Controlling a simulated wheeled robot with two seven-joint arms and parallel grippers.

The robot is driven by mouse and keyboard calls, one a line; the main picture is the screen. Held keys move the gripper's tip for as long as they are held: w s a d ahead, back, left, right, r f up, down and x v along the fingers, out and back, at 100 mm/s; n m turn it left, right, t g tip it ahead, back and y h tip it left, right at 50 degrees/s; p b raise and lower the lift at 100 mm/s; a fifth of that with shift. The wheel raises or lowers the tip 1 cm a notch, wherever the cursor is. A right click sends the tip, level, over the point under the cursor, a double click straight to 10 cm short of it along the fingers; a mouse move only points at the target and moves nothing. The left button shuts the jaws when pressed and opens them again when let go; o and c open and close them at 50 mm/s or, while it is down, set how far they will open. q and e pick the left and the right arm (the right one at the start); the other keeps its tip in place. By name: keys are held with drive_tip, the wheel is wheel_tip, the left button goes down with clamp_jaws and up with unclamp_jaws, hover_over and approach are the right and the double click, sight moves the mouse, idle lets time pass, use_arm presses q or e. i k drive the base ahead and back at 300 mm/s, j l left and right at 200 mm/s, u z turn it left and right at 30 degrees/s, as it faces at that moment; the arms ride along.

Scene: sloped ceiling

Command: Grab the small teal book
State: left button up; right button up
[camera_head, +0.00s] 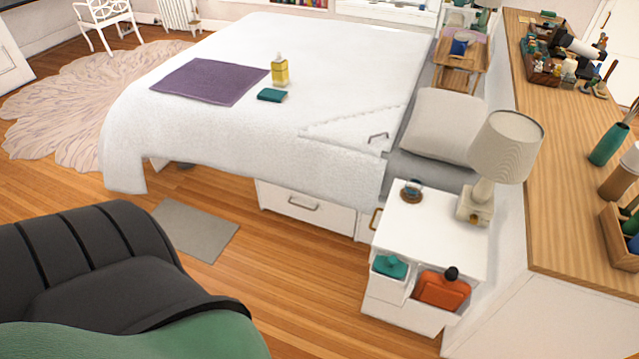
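A small teal book (272,95) lies flat on the white bed, near the middle of its top. A bottle of yellow liquid (280,71) stands just behind it. A purple cloth (208,82) lies to its left, a short gap away. Neither of my grippers shows in the head view.
The white bed (330,60) stands across the wood floor. A white nightstand (437,236) with a lamp (505,148) stands at its right, beside a wooden counter (540,130). A dark armchair with green fabric (105,265) fills the lower left. Floor in the lower middle is clear, with a grey mat (195,231).

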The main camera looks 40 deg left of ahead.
sight(269, 95)
drive_tip(key=u, duration=1.55)
drive_tip(key=i+j+z, duration=0.15)
drive_tip(key=z, duration=0.2)
drive_tip(key=i+j+z, duration=0.1)
drive_tip(key=z, duration=0.3)
drive_tip(key=i+j+z, duration=0.1)
drive_tip(key=j+z, duration=0.25)
